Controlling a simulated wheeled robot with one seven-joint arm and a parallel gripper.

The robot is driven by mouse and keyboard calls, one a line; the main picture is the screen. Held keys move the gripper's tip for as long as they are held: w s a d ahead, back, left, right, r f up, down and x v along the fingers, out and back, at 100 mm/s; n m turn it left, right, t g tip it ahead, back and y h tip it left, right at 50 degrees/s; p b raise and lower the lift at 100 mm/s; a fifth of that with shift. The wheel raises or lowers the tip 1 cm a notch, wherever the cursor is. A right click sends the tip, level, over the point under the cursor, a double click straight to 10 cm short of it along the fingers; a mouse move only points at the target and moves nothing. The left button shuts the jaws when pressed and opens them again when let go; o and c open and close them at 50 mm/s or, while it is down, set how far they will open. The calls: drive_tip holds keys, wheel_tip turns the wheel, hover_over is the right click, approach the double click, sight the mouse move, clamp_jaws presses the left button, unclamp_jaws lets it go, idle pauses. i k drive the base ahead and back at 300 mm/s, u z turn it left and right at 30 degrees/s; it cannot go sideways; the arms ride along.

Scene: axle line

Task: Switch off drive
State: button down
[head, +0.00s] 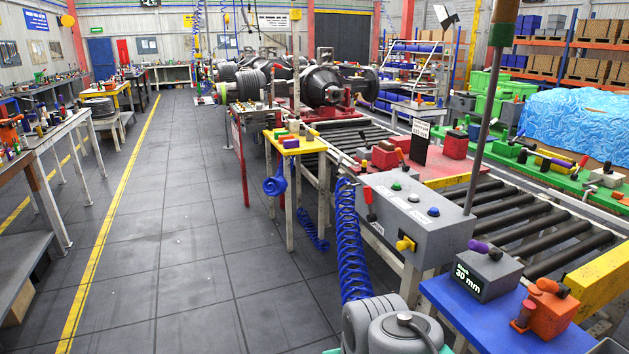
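A grey control box (415,222) stands at the near side of the roller conveyor (540,220). Its sloped top has a green button (397,186), a pale button (413,198) and a blue button (433,211). A yellow switch (405,244) with a dark knob is on its front face; I cannot tell its position. A red-handled lever (370,212) is at the box's left end. No label naming the drive is readable. Rounded grey parts at the bottom centre look like my own arm. My gripper is not visible.
A blue tabletop (480,325) at lower right holds a grey block marked 30 mm (485,272) and an orange block (548,310). A coiled blue hose (350,240) hangs left of the box. A yellow small table (295,147) stands beyond. The left floor aisle (180,230) is clear.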

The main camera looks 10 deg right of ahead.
sight(372, 218)
drive_tip(key=i, duration=1.7)
drive_tip(key=u, duration=1.25)
